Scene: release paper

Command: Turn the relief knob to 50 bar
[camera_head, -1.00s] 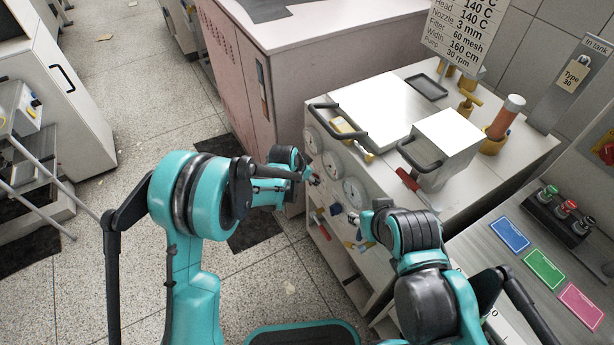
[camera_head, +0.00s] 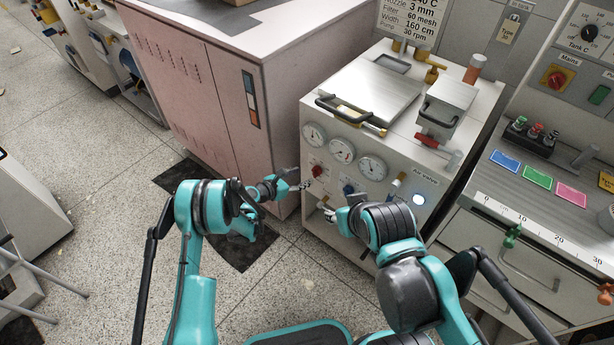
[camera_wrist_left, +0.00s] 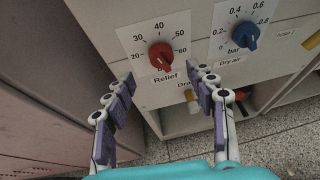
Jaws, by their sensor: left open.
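The red relief knob (camera_wrist_left: 161,56) sits on a white dial plate marked 20 to 60 on the panel front; its exact pointer reading is hard to make out. It also shows small in the head view (camera_head: 317,171). My left gripper (camera_head: 305,185) is beside it, to its lower left. In the left wrist view the gripper's two fingers (camera_wrist_left: 162,74) are spread apart with nothing between them, below the knob and apart from it. My right gripper (camera_head: 328,211) is low in front of the panel; its fingers are too small to judge.
The blue dry air knob (camera_wrist_left: 245,36) is right of the relief knob. Three gauges (camera_head: 342,150) sit above the knobs. A pink cabinet (camera_head: 190,85) stands close on the left. A lit air valve button (camera_head: 418,199) is at the right.

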